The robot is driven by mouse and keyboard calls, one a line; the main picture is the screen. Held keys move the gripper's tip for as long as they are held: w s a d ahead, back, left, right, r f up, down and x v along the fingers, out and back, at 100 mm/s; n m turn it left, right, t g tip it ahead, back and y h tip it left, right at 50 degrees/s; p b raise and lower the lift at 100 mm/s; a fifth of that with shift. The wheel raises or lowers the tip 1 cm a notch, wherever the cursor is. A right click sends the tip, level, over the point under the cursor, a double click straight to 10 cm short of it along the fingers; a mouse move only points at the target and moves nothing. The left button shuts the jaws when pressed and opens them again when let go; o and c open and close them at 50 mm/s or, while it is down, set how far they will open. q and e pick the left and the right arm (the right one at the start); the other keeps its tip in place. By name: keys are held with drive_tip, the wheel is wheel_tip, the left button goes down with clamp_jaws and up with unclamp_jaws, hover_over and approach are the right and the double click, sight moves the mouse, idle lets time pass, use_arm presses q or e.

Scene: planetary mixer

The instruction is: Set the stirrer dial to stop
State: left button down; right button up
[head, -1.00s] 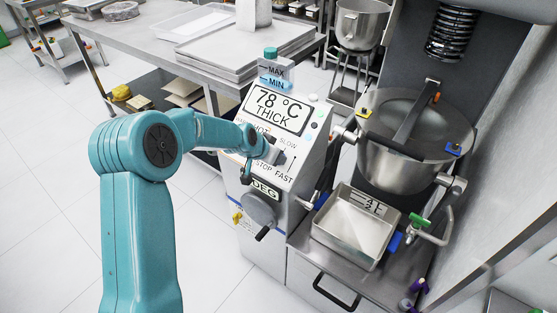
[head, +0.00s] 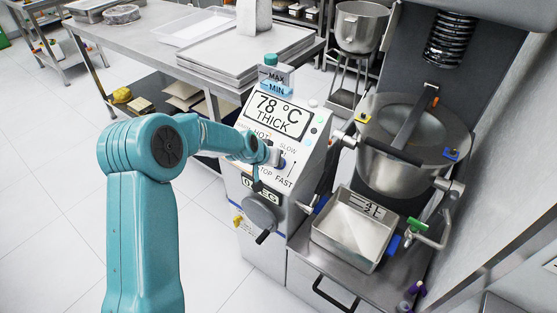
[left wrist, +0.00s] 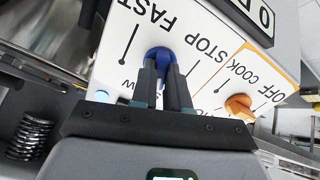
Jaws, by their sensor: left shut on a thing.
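The stirrer dial is a blue knob (left wrist: 160,55) on the white sloped panel, among the words STOP, FAST and a partly hidden SLOW. My left gripper (left wrist: 167,75) is shut on this dial, its dark fingers on either side of it. In the head view my left gripper (head: 276,160) is at the panel, between SLOW and FAST, with a bit of the blue dial (head: 281,164) showing. The fingers and gripper body hide part of the dial, so I cannot tell where it points. My right gripper is not in view.
An orange knob (left wrist: 240,105) by OFF and COOK sits beside my left gripper. A display (head: 277,112) reads 78 °C THICK. The mixer bowl (head: 405,160) and a metal tray (head: 352,238) stand to the right. A grey crank (head: 260,212) is below the panel.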

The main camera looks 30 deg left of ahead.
use_arm(q)
drive_tip(key=shift+n, duration=0.3)
drive_tip(key=shift+n+p, duration=0.6)
drive_tip(key=shift+n, duration=0.8)
drive_tip(key=shift+f+n+p, duration=0.1)
drive_tip(key=shift+n+p, duration=0.2)
drive_tip(key=shift+n, duration=0.6)
